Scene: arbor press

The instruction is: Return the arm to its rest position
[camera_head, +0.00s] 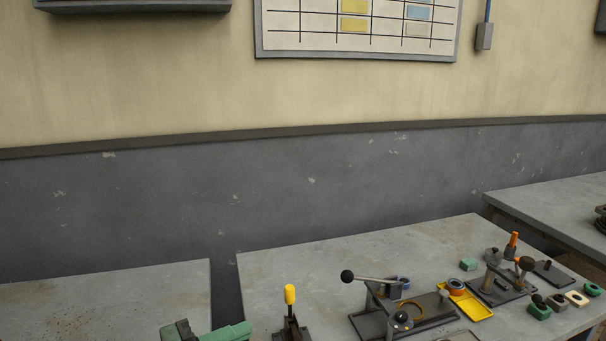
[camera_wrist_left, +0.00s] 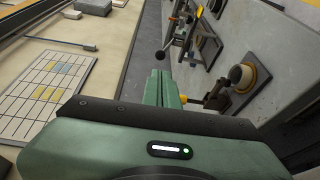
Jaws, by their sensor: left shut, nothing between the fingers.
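My left gripper (camera_head: 244,329) shows at the bottom edge of the head view, green with a dark body part. It is shut and empty. In the left wrist view its green fingers (camera_wrist_left: 163,90) lie together, above the table level as far as I can tell. An arbor press-like device with a black ball lever (camera_head: 372,279) stands on the workbench to the right of the gripper, apart from it. The lever's black ball also shows in the left wrist view (camera_wrist_left: 163,53). My right gripper is not in view.
A yellow-handled device (camera_head: 290,296) stands close to the right of the left gripper. The bench's back left area is clear.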

